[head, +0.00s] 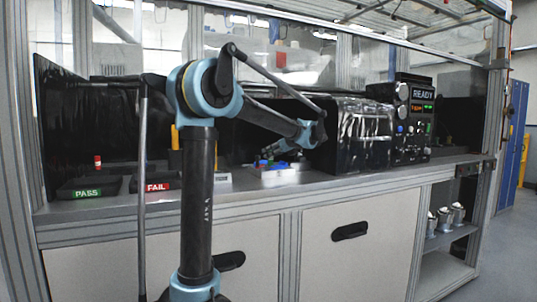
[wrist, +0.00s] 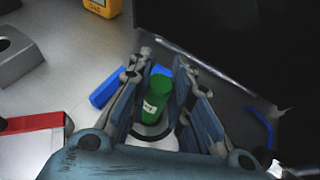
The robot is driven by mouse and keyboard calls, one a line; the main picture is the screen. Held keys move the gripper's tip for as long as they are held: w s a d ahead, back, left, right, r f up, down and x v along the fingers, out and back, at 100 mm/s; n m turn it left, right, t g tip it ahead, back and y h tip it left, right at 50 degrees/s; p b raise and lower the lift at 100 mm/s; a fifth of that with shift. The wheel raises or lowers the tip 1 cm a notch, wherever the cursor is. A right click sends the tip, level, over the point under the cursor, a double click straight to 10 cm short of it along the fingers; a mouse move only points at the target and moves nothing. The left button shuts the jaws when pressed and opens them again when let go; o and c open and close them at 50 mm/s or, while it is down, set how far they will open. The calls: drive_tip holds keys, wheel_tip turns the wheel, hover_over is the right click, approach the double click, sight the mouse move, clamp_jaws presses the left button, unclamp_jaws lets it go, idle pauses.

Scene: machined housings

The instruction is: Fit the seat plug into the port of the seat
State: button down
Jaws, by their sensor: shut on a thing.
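A green cylinder with a white label, which I take to be the seat plug (wrist: 155,103), is between the fingers of my gripper (wrist: 166,64) in the wrist view. The fingers are shut on it. A pale ring with a dark inside (wrist: 150,141) shows beside the lower end of the plug, partly hidden by the gripper; I cannot tell whether it is the seat's port or whether the plug touches it. In the head view my gripper (head: 287,150) is low over the bench, small and partly hidden by my arm.
Blue parts (wrist: 106,88) lie close to the left finger. A red-edged tray (wrist: 35,122) and a grey block (wrist: 15,58) are at left. A black box (wrist: 215,35) is close on the right. The PASS tray (head: 88,194) and READY instrument (head: 414,118) stand on the bench.

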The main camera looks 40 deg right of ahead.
drive_tip(key=shift+f, duration=0.8)
drive_tip(key=c, duration=1.4)
unclamp_jaws()
drive_tip(key=v, duration=1.2)
drive_tip(key=shift+f, duration=0.1)
